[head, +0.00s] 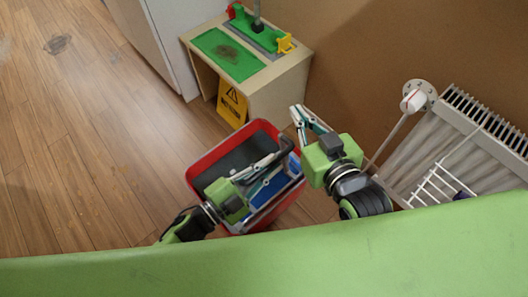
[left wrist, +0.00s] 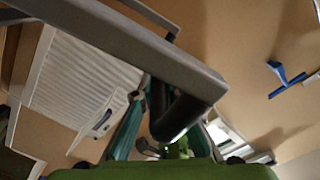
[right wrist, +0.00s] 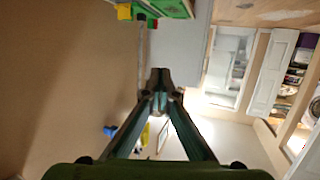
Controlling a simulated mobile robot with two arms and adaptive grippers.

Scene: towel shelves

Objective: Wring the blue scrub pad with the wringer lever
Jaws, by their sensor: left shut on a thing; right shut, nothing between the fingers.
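The red bucket (head: 196,178) stands on the wooden floor with a dark grey wringer in it. Blue surfaces (head: 267,192) show inside it, partly hidden under my left gripper; I cannot tell which part is the scrub pad. My left gripper (head: 276,160) is over the bucket, shut on the wringer lever (head: 287,147). In the left wrist view the lever's dark round grip (left wrist: 178,116) lies between the fingers, below a grey bar. My right gripper (head: 298,113) is shut and empty, above and to the right of the bucket; its closed fingertips show in the right wrist view (right wrist: 160,80).
A small wooden table (head: 283,75) with a green mat stands behind the bucket. A yellow wet-floor sign (head: 232,103) leans beside it. A white radiator (head: 450,140) with a wire rack is at right. The floor at left is free.

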